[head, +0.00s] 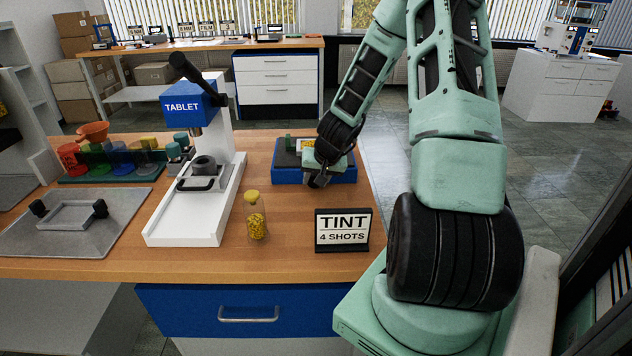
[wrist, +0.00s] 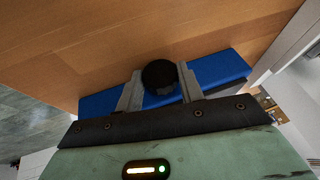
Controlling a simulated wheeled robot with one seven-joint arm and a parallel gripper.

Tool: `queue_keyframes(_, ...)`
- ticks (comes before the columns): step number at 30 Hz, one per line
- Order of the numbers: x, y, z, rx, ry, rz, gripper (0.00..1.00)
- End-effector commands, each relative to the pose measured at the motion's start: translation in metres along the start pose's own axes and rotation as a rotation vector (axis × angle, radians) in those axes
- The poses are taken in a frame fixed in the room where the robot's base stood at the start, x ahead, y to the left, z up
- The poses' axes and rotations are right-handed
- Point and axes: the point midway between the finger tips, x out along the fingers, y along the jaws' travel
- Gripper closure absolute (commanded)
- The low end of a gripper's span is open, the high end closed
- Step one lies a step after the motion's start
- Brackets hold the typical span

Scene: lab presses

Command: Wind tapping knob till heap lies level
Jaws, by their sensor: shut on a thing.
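The tapping device is a blue-based unit (head: 290,176) on the wooden bench, right of the white press. It also shows in the wrist view (wrist: 220,72). Its round black knob (wrist: 160,77) sits between the two grey fingers of my gripper (wrist: 158,90), which are shut on it from both sides. In the head view my gripper (head: 318,180) reaches down to the front of the device and hides the knob. A small yellow patch shows on top of the device, mostly covered by my wrist; I cannot tell whether the heap is level.
A blue and white press marked TABLET (head: 192,105) stands to the left. A corked jar of yellow pieces (head: 256,218) and a TINT 4 SHOTS sign (head: 342,230) stand nearer the front edge. A grey mat with a frame (head: 75,218) lies far left.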

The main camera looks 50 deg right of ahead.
Motion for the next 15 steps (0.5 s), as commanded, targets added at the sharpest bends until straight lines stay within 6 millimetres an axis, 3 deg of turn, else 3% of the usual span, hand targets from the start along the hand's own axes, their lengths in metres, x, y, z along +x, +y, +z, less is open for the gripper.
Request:
queue_keyframes(2,-0.0006,-0.0019,-0.0010,-0.003,0.002,-0.003,0.85)
queue_keyframes(3,-0.0006,-0.0019,-0.0010,-0.003,0.002,-0.002,0.60)
queue_keyframes(5,-0.0007,-0.0018,-0.0010,-0.003,0.002,-0.002,0.43)
queue_keyframes(15,-0.0020,-0.0006,-0.0005,-0.002,0.001,0.000,0.41)
